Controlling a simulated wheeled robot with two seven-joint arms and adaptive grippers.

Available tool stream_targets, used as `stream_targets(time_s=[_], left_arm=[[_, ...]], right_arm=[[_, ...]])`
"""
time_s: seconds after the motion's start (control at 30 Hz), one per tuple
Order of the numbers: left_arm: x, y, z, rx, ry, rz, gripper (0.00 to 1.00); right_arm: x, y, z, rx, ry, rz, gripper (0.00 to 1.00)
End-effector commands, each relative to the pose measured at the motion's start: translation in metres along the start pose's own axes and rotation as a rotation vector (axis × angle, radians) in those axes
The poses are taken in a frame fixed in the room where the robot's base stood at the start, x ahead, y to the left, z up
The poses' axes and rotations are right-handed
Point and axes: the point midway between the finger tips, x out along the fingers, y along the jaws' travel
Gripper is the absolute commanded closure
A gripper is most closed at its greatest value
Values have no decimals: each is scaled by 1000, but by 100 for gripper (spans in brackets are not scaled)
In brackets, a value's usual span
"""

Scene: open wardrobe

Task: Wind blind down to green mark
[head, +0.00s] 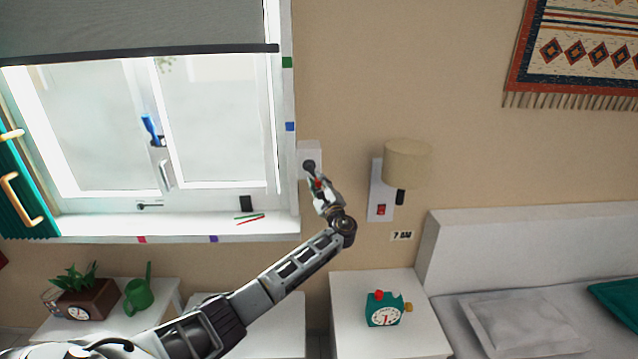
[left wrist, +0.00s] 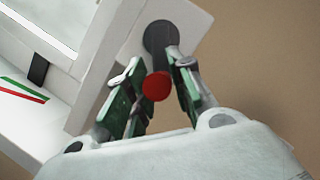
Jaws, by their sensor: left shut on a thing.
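The grey blind (head: 140,25) hangs over the upper part of the window, and its dark bottom bar lies a little above the green mark (head: 287,62) on the right window frame. A crank with a dark round hub (head: 309,165) sits on a white wall box (head: 313,150) right of the window. In the left wrist view, the dark hub (left wrist: 161,36) and the crank's red knob (left wrist: 156,86) show between my fingers. My left gripper (head: 318,184) is shut on the crank; it also shows in the left wrist view (left wrist: 155,78). My right gripper is not in view.
A blue mark (head: 290,126) is lower on the frame. A wall lamp (head: 406,165) with a red switch is close right of my gripper. Below stand a nightstand (head: 385,300) with a green clock (head: 383,310) and a bed (head: 520,300). Pencils (head: 250,218) lie on the sill.

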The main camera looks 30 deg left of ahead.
Motion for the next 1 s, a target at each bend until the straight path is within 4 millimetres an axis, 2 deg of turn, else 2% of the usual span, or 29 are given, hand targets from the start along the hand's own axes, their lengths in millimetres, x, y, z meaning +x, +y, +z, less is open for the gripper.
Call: stream_targets(time_s=[0.2, 0.23, 0.37, 0.77, 1.0], left_arm=[[1, 0, 1, -2, -2, 1, 100], [1, 0, 1, -2, -2, 1, 73], [1, 0, 1, -2, -2, 0, 56], [-1, 0, 0, -2, 0, 0, 56], [-15, -1, 0, -3, 1, -2, 56]], right_arm=[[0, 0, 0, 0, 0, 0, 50], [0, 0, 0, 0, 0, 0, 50], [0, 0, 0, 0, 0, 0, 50], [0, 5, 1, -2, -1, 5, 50], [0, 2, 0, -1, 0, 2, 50]])
